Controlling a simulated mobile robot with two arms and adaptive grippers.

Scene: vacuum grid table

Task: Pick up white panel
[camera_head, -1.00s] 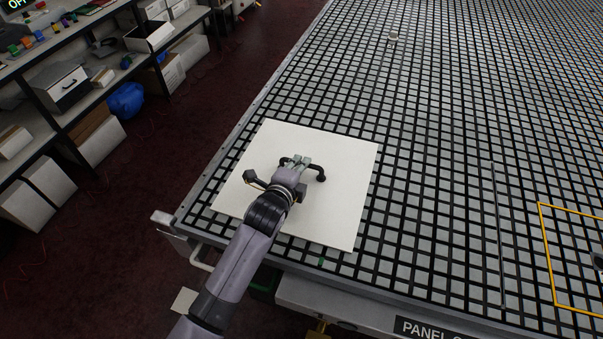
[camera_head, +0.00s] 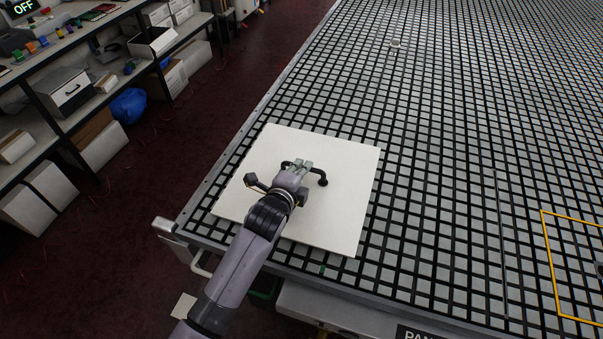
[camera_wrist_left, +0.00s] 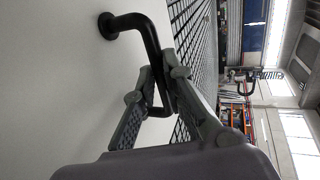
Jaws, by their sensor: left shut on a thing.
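The white panel (camera_head: 335,215) is a flat square board near the left corner of the grid table (camera_head: 460,180). A black bar handle (camera_head: 322,180) is fixed on its upper face; it also shows in the left wrist view (camera_wrist_left: 140,22). My left gripper (camera_head: 302,168) reaches in over the panel and is shut on the handle. In the left wrist view my fingers (camera_wrist_left: 160,88) close around the bar, beside the panel face (camera_wrist_left: 60,80). I cannot tell whether the panel rests on the grid or is slightly above it. My right gripper is not in view.
A yellow outline (camera_head: 548,250) marks an area at the right of the table. A small round object (camera_head: 396,44) lies on the far grid. Shelves (camera_head: 80,100) with boxes stand at the left, across a dark red floor (camera_head: 130,215). Most of the grid is clear.

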